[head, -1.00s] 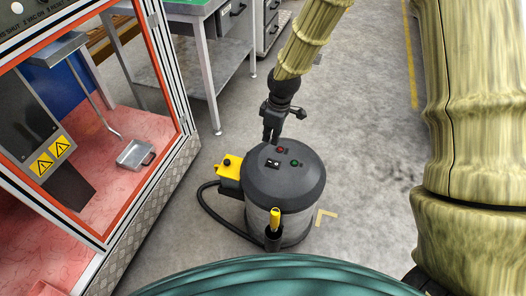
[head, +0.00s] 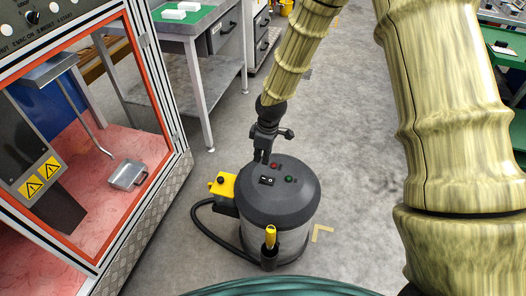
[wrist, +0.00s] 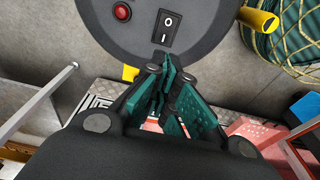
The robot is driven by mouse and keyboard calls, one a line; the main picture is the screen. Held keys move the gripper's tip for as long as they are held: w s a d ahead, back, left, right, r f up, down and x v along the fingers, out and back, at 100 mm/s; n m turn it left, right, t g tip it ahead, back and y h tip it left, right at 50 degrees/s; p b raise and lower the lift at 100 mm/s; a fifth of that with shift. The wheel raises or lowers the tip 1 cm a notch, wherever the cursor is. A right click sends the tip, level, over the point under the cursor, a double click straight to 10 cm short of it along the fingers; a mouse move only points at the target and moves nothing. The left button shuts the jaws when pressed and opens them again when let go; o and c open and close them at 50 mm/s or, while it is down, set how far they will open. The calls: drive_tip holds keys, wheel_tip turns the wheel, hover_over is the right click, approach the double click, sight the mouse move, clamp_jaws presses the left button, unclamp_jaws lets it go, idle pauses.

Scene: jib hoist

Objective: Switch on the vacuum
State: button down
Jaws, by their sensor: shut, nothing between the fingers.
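The vacuum (head: 281,207) is a round canister with a dark grey lid, standing on the floor in the head view. On its lid are a black rocker switch (head: 267,180), a red light (head: 275,166) and a green light (head: 289,179). The wrist view shows the switch (wrist: 168,28) marked O and I, beside the red light (wrist: 122,12). My gripper (head: 263,158) is shut and empty. It points down above the lid's far edge, close to the switch. In the wrist view its fingertips (wrist: 168,62) are just below the switch; contact cannot be told.
A black hose (head: 205,228) loops at the vacuum's left, near a yellow fitting (head: 222,186). A yellow-handled tool (head: 270,238) stands at its front. A red-framed cabinet (head: 172,100) is at left, a workbench (head: 205,60) behind.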

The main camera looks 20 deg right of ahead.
sight(258, 179)
drive_tip(key=f, duration=0.8)
drive_tip(key=shift+w+a+f, duration=0.3)
drive_tip(key=shift+a+f, duration=0.1)
drive_tip(key=shift+f, duration=0.1)
drive_tip(key=shift+a+f+h, duration=0.1)
drive_tip(key=shift+f+h, duration=0.1)
drive_tip(key=shift+h, duration=0.1)
drive_tip(key=shift+r+p, duration=0.2)
drive_tip(key=shift+p, duration=0.1)
drive_tip(key=shift+r+p, duration=0.6)
drive_tip(key=shift+r, duration=0.05)
